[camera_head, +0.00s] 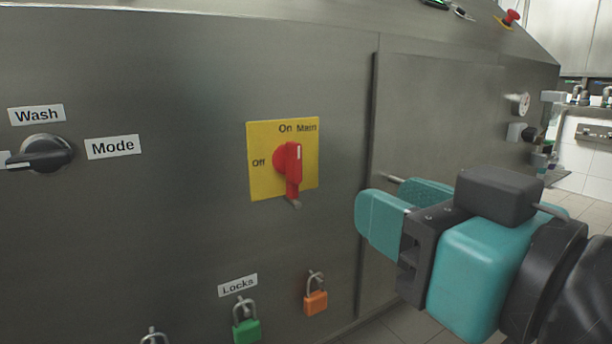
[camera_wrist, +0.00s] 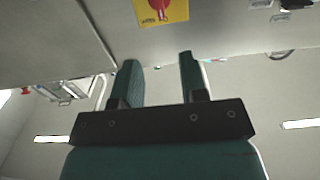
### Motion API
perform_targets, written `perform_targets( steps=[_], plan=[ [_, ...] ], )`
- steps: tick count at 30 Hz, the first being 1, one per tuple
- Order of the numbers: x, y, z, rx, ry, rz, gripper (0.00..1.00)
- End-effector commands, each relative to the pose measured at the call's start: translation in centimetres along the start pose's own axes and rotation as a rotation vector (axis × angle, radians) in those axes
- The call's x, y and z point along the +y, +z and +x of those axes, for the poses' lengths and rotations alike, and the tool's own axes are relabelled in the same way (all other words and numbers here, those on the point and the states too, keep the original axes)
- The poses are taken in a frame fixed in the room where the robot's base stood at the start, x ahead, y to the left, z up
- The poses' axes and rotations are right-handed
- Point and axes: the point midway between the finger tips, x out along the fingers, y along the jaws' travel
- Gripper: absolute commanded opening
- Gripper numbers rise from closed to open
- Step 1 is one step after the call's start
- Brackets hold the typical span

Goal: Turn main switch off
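The main switch is a red rotary handle (camera_head: 291,165) on a yellow plate (camera_head: 262,184) fixed to the steel panel. The plate reads "Off" at the left and "On Main" at the top. The handle stands upright, with a white mark at its top end toward "On". My teal gripper (camera_head: 392,203) is to the right of the plate, apart from it. In the wrist view my gripper (camera_wrist: 160,58) shows two spread fingers with nothing between them. Beyond them are the yellow plate (camera_wrist: 176,13) and part of the red handle (camera_wrist: 158,4), cut by the top edge.
A black Wash/Mode knob (camera_head: 42,153) is to the left. Below the switch hang a green padlock (camera_head: 247,330) and an orange padlock (camera_head: 316,302). A steel door (camera_head: 430,120) lies behind my gripper. A red button (camera_head: 511,17) is at the top right. The space before the switch is clear.

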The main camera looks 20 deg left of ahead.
Motion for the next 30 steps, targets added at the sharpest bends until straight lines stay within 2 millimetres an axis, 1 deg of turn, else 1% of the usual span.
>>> perform_targets(
  steps=[1,3,9,12,21,24,27,30],
  plan=[
    [0.0,-0.6,0.4,-0.005,0.002,-0.002,0.39],
    [0.1,-0.7,1.0,-0.008,0.005,-0.003,0.39],
    [0.0,-0.7,2.8,-0.012,-0.002,-0.005,0.39],
    [0.2,-0.3,5.4,-0.008,0.003,-0.001,0.39],
    [0.2,0.1,12.2,-0.005,0.002,0.0,0.39],
    [0.1,0.1,14.1,-0.005,0.0,0.0,0.39],
    [0.1,0.1,15.5,-0.004,0.001,0.0,0.39],
    [0.1,0.1,16.4,-0.005,-0.001,0.0,0.39]
  ],
)
